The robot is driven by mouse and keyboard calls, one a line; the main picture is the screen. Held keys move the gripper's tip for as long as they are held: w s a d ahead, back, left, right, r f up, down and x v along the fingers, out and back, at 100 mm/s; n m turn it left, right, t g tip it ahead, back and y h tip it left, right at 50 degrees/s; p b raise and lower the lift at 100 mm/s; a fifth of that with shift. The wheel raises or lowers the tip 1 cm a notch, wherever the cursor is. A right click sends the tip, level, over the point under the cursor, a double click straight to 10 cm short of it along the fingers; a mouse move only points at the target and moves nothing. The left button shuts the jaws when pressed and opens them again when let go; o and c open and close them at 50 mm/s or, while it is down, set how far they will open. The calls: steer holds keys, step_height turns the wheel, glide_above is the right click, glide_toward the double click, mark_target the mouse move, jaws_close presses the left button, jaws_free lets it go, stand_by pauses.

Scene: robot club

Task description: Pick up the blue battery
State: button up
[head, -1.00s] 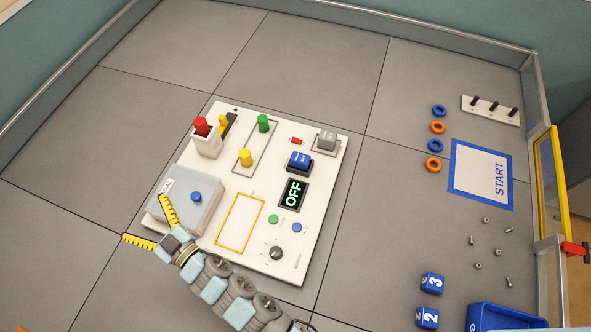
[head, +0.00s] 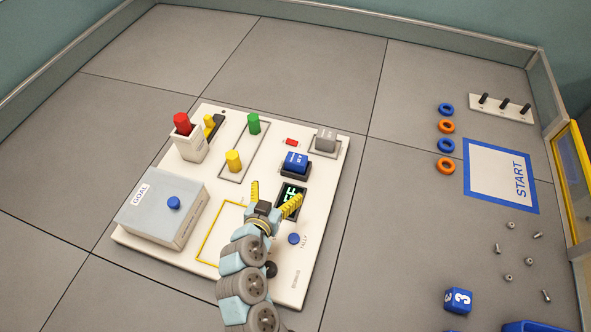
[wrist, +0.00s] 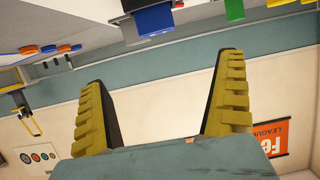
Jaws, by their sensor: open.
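The blue battery (head: 296,160) is a small blue block with white marks, sitting in a dark holder on the white board (head: 140,240). In the wrist view, a blue block (wrist: 154,20), likely this battery, shows at the top edge, beyond the fingertips. My gripper (head: 275,194) is open, with its yellow ribbed fingers spread. It appears over the board, on the near side of the battery, partly covering the OFF display (head: 290,192). In the wrist view, nothing lies between the fingers of my gripper (wrist: 162,75).
A grey GOAL box (head: 150,212) covers the left edge.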

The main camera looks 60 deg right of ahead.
mark_target(294, 164)
steer(key=x, duration=0.6)
steer(key=b+x, duration=0.1)
steer(key=x, duration=0.5)
steer(key=shift+s+d+f, duration=0.1)
steer(key=shift+s+d, duration=0.1)
steer(key=shift+f+b+x, duration=0.2)
steer(key=shift+b+x, duration=0.25)
steer(key=shift+x, duration=2.15)
steer(key=shift+a, duration=0.15)
steer(key=c, duration=1.3)
